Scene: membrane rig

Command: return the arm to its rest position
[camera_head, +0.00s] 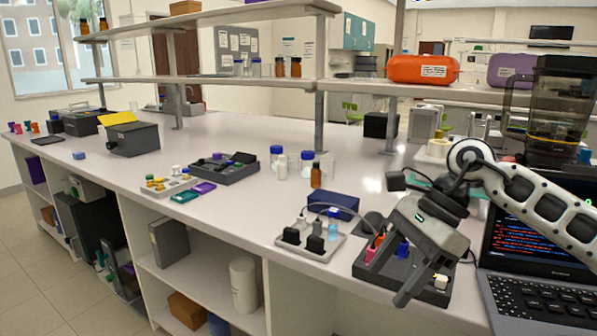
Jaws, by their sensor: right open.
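My right arm comes in from the right edge. Its right gripper (408,272) hangs over a dark tray (440,298) at the bench's front edge, pointing down and towards the front. It is open, and I see nothing held in it. One finger hides part of the tray; whether it touches the tray I cannot tell. A pink item (371,254), a blue item (402,249) and a white cube (441,282) show in the tray around the gripper. My left gripper is not in view.
A light tray with black blocks (316,244) and a dark blue box (333,205) stand left of the gripper. An open laptop (540,250) stands close on the right. Bottles (307,163) stand further back. Shelves (215,79) run above the bench. The front middle of the bench is clear.

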